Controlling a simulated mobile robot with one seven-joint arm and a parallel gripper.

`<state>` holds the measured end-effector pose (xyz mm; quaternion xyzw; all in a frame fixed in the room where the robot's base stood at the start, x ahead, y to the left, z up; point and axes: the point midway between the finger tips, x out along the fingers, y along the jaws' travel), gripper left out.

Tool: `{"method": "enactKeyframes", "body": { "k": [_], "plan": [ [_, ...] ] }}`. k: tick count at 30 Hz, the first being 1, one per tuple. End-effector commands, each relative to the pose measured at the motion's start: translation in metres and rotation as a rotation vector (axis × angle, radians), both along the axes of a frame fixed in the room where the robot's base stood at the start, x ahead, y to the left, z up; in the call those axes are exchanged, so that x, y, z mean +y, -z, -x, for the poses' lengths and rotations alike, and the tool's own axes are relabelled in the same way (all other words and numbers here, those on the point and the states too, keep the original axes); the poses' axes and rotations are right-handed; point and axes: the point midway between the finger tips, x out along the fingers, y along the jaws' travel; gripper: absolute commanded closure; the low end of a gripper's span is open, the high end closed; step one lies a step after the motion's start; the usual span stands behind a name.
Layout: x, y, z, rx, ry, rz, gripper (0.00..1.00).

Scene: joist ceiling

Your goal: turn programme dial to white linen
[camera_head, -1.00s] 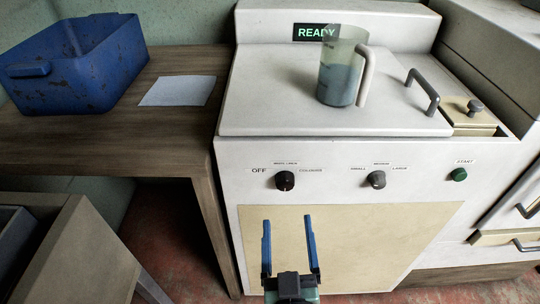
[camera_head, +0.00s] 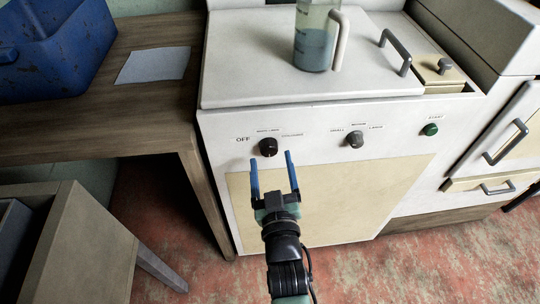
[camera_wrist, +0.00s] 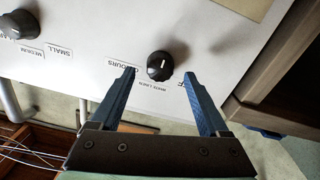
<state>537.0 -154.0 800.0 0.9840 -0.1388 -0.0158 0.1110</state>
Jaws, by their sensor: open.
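The programme dial (camera_head: 268,147) is a round black knob on the white machine's front, at the left. Labels for OFF, white linen and colours stand around it. In the wrist view the dial (camera_wrist: 160,66) sits beyond and between my fingertips, upside down relative to the head view. A small pale mark shows on its face, but I cannot tell surely which label it points to. My gripper (camera_head: 271,157) has two blue fingers, spread open and empty, with tips just below and either side of the dial. In the wrist view my gripper (camera_wrist: 158,73) shows no clear contact with it.
The size dial (camera_head: 354,139) and green start button (camera_head: 431,130) are further right. A jug (camera_head: 316,45) stands on the lid near a grey handle (camera_head: 396,52). A wooden table (camera_head: 160,125) with a blue bin (camera_head: 55,50) is at the left.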

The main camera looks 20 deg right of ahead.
Motion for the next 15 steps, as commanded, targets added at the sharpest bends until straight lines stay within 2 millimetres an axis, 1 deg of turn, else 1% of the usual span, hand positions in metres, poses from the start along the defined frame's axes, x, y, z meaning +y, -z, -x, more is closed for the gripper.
{"method": "enactKeyframes", "body": {
  "k": [1,6,15],
  "plan": [
    [-0.001,0.002,-0.008,-0.003,-0.002,0.0,0.21],
    [-0.005,0.001,-0.021,-0.002,-0.001,0.0,0.21],
    [-0.007,0.0,-0.026,0.0,0.0,0.0,0.21]
  ]
}}
